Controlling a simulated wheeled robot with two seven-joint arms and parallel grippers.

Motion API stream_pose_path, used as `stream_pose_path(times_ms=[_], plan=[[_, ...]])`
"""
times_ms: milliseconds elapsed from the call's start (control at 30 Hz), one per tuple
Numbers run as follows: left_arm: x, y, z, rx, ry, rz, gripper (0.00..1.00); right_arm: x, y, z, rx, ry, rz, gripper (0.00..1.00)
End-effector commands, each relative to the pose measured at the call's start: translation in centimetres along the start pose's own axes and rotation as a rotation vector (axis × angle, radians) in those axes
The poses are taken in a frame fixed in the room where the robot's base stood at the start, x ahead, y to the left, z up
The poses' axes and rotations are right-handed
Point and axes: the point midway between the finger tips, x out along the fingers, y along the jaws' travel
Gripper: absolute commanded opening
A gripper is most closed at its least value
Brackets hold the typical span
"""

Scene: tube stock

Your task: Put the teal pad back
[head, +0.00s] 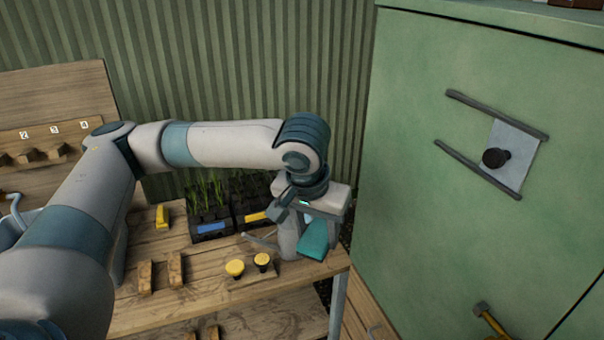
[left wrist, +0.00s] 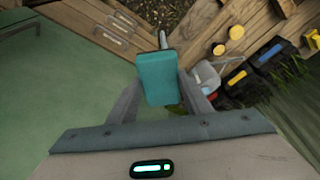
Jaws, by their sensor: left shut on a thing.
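The teal pad (head: 313,241) is a small block held by my left gripper (head: 314,229) above the right end of the wooden bench. In the left wrist view the teal pad (left wrist: 157,80) sits between the two fingers of my left gripper (left wrist: 158,98), with a short grey stem (left wrist: 162,40) past its far end. The gripper is shut on it. The pad's holding place cannot be made out for certain. My right gripper does not show.
The wooden bench (head: 213,277) bears seedling trays (head: 208,220), two yellow-topped knobs (head: 235,268) and wooden blocks. A green cabinet (head: 440,70) stands to the right, with two grey rails and a pale plate (head: 515,140) with a black knob. A numbered peg rack (head: 45,137) is at left.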

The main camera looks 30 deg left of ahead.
Motion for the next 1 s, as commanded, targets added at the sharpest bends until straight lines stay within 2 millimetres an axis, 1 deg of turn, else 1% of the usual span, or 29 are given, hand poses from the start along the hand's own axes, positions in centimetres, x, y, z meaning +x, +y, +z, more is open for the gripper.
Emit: stream_pose_path(times_ms=[33,200,300,400,500,633,1000], plan=[[2.9,0.9,1.6,0.022,-0.002,0.005,0.24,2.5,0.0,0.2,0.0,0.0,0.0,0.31],[7.1,2.4,3.9,0.052,-0.001,0.012,0.24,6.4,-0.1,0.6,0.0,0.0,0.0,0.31],[9.4,2.9,4.8,0.062,0.0,0.015,0.24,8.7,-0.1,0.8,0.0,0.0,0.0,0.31],[11.2,3.2,5.5,0.069,0.0,0.017,0.24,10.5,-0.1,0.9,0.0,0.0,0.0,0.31],[12.4,3.5,5.9,0.074,0.0,0.018,0.24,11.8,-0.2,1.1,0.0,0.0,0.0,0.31],[13.4,3.6,6.2,0.077,0.0,0.019,0.24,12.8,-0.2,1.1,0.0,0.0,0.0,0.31],[13.5,3.7,6.3,0.079,0.0,0.019,0.24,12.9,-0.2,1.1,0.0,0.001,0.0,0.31]])
